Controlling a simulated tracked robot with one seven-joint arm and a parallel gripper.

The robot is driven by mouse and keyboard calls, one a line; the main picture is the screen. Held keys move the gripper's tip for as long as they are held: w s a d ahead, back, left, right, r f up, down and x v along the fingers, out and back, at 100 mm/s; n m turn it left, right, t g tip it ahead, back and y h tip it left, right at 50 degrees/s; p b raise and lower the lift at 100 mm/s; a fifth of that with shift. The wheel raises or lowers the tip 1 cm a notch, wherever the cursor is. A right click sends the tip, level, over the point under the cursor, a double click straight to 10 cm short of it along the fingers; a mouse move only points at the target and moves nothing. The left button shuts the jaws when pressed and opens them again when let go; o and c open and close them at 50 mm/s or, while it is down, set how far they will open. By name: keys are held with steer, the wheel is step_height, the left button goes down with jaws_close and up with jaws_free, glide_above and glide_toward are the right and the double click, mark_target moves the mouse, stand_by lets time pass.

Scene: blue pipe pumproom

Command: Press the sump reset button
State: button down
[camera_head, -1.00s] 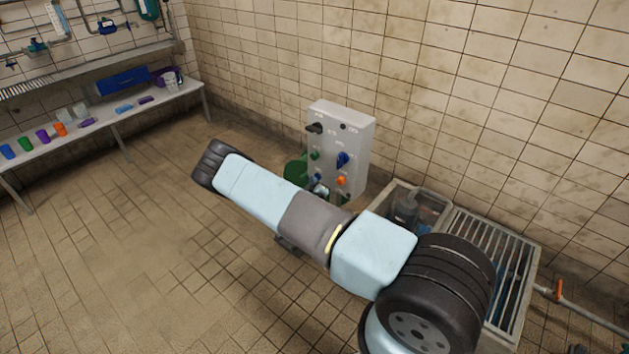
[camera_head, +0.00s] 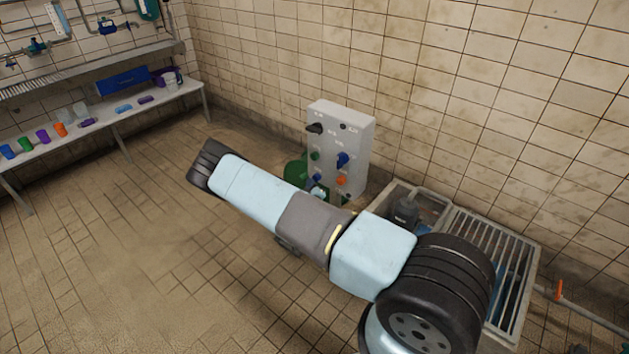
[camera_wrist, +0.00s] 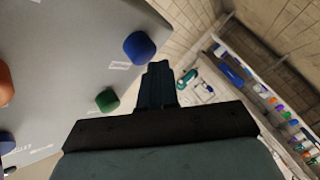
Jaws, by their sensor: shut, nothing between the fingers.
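A grey control panel (camera_head: 330,143) stands upright near the back wall, with several coloured controls on its front. In the head view I see a blue control (camera_head: 343,160), an orange one (camera_head: 341,180), a green one (camera_head: 315,155) and a lower blue one (camera_head: 317,177). The labels are too small to read, so I cannot tell which is the sump reset button. In the wrist view my gripper (camera_wrist: 158,70) is shut and empty, its tip right of the panel face (camera_wrist: 60,60), near a blue control (camera_wrist: 139,47) and a green control (camera_wrist: 107,99). Contact is not visible.
A tank with a metal grating (camera_head: 490,265) stands right of the panel. A green round object (camera_head: 296,172) is partly hidden behind my arm. A bench (camera_head: 150,103) with several cups is at the left wall. The floor at left is clear.

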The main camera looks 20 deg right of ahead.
steer(key=shift+s+a, duration=0.25)
steer(key=shift+a, duration=0.05)
steer(key=s+a, duration=0.1)
steer(key=a, duration=0.1)
steer(key=s+a, duration=0.2)
stand_by(0.7)
steer(key=shift+w, duration=0.1)
stand_by(0.5)
